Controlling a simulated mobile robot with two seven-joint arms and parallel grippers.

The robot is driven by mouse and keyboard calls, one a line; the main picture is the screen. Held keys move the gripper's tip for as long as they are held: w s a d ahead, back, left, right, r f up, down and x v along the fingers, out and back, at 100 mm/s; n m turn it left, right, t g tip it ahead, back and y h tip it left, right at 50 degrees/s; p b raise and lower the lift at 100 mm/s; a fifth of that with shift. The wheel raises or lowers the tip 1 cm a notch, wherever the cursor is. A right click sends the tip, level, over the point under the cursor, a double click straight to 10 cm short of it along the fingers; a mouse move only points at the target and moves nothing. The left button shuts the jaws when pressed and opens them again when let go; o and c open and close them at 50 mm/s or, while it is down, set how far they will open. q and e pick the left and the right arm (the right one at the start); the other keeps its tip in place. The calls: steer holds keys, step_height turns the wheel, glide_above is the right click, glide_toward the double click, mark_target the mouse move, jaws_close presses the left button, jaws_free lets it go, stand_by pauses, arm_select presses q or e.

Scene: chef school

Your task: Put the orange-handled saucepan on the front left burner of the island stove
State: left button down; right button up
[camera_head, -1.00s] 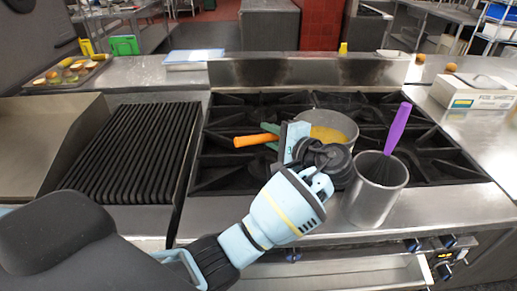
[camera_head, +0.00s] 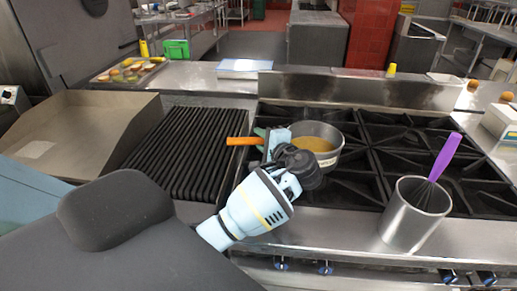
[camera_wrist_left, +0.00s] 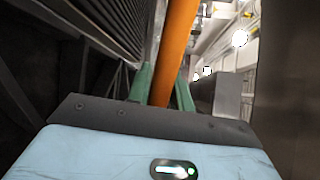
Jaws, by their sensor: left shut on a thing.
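The saucepan (camera_head: 325,160) is grey metal with yellowish-brown contents and an orange handle (camera_head: 240,141) pointing left. It is over the left part of the island stove (camera_head: 385,125); I cannot tell whether it touches the grates. My left gripper (camera_head: 267,141) is shut on the handle, left of the pan body. In the left wrist view the orange handle (camera_wrist_left: 174,52) runs between the green fingers. The gripper and wrist hide part of the front left burner. My right gripper is not in view.
A metal container (camera_head: 403,222) with a purple-handled whisk (camera_head: 440,160) stands at the stove's front edge, right of my wrist. A black ribbed grill (camera_head: 180,150) lies left of the stove. A food tray (camera_head: 128,70) sits at the back left. The right-hand grates are bare.

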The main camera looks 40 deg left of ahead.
arm_select(q)
steer(key=shift+f, duration=1.55)
steer(key=c, duration=1.3)
jaws_free()
steer(key=shift+f, duration=0.15)
steer(key=shift+o, duration=0.2)
steer(key=shift+d, duration=0.1)
steer(key=v, duration=1.2)
steer(key=shift+f, duration=0.1)
